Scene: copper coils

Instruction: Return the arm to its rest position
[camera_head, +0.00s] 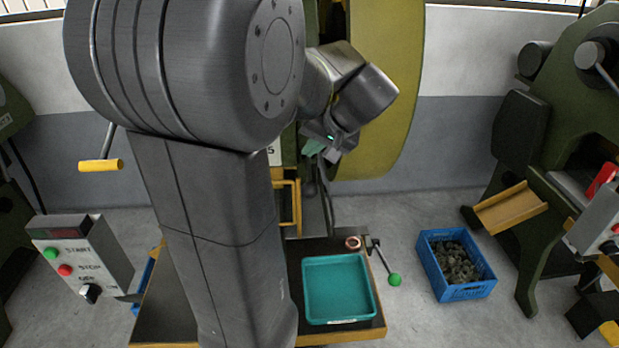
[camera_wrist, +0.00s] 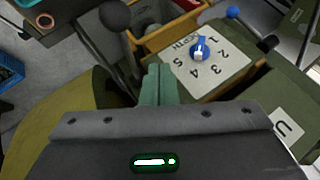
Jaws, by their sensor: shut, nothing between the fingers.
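My arm rises in front of the head camera and bends over toward the machine behind the table. My gripper (camera_head: 314,147) is in the upper middle of the head view, above and behind the table, well clear of the tray. In the wrist view the green fingers of my gripper (camera_wrist: 159,77) are together with nothing between them. Beyond them a panel (camera_wrist: 205,62) with a blue knob and numbers shows.
A teal tray (camera_head: 338,290) lies on the brown table (camera_head: 352,334), with a copper coil (camera_head: 353,243) behind it. A lever with a green knob (camera_head: 395,280) stands beside them. A blue crate (camera_head: 474,291) of dark pieces is on the floor at right. A control box (camera_head: 85,262) stands left.

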